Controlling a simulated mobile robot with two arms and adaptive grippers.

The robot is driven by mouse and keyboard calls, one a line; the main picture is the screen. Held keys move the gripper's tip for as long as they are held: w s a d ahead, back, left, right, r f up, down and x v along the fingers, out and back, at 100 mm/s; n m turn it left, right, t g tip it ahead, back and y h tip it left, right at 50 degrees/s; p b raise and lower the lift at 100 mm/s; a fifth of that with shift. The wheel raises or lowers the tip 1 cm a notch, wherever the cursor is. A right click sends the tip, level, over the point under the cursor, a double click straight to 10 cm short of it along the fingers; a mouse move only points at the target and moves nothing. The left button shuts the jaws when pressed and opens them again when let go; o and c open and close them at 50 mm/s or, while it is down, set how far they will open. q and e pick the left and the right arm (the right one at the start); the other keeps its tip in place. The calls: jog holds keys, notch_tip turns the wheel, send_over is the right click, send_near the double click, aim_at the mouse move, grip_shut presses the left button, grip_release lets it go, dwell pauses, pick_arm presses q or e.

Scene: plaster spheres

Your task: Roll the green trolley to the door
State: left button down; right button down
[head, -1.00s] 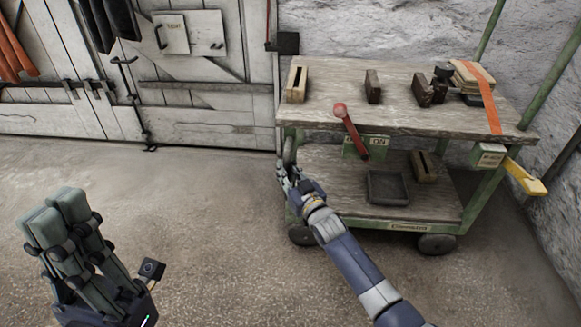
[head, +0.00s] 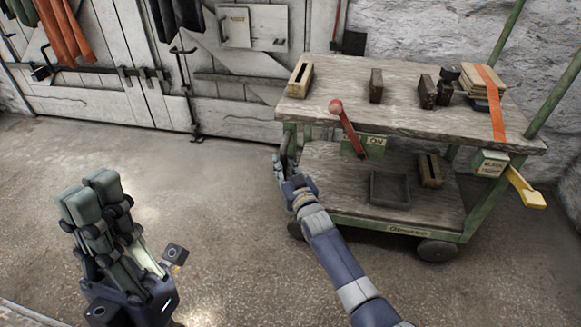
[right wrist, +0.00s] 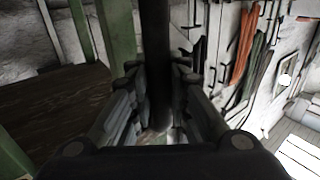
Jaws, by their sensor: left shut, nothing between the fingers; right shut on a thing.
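The green trolley (head: 320,215) stands right of centre in the head view, with two worn wooden decks on a green frame with dark wheels. My right gripper (head: 284,160) is at its left end, shut on a dark upright bar (right wrist: 157,60) that runs between the fingers in the right wrist view. A red lever (head: 345,128) leans at the trolley's front beside a green plate reading "ON". The pale plank door (head: 105,45) with iron fittings is in the back wall, left of the trolley. My left gripper (head: 88,192) is shut and empty above the floor.
Wooden blocks (head: 299,80) and an orange-strapped stack (head: 484,85) sit on the top deck; a dark tray (head: 390,190) is below. A yellow handle (head: 526,188) sticks out at right. Rough stone wall (head: 430,32) is behind. Floor (head: 190,185) left of the trolley is clear.

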jog(key=shift+s+a+f, duration=0.2)
jog(key=shift+a+f, duration=0.05)
jog(key=shift+a, duration=0.25)
jog(key=c, duration=1.5)
grip_release()
jog(key=shift+r, duration=0.15)
jog(key=shift+d, duration=0.1)
jog(key=shift+s+d, duration=0.2)
jog(key=shift+s, duration=0.15)
jog(key=v, duration=1.1)
jog(key=shift+a, duration=0.15)
